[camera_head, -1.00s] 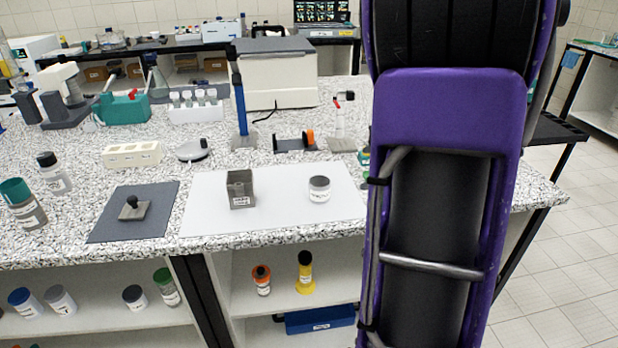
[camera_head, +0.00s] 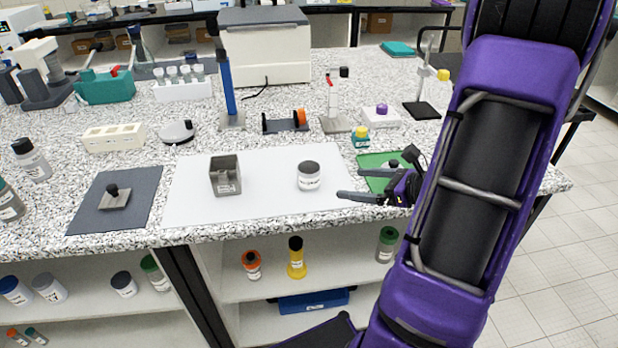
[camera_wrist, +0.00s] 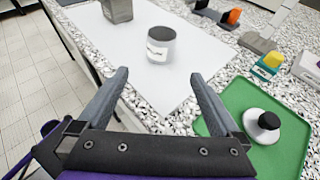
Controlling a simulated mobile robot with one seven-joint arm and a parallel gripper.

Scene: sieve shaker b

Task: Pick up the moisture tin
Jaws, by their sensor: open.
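The moisture tin is most likely the small round container with a white label and grey top (camera_head: 309,176), upright on the white mat (camera_head: 265,204). It also shows in the wrist view (camera_wrist: 160,45), ahead of my fingers and apart from them. My gripper (camera_head: 356,197) is open and empty, to the right of the tin and near the mat's right edge. In the wrist view my two fingers (camera_wrist: 158,82) are spread wide with nothing between them. The label text is too small to read.
A grey metal box (camera_head: 226,177) stands left of the tin on the same mat. A green mat (camera_head: 372,184) with a knobbed object lies right, close to my gripper. The white mat around the tin is clear.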

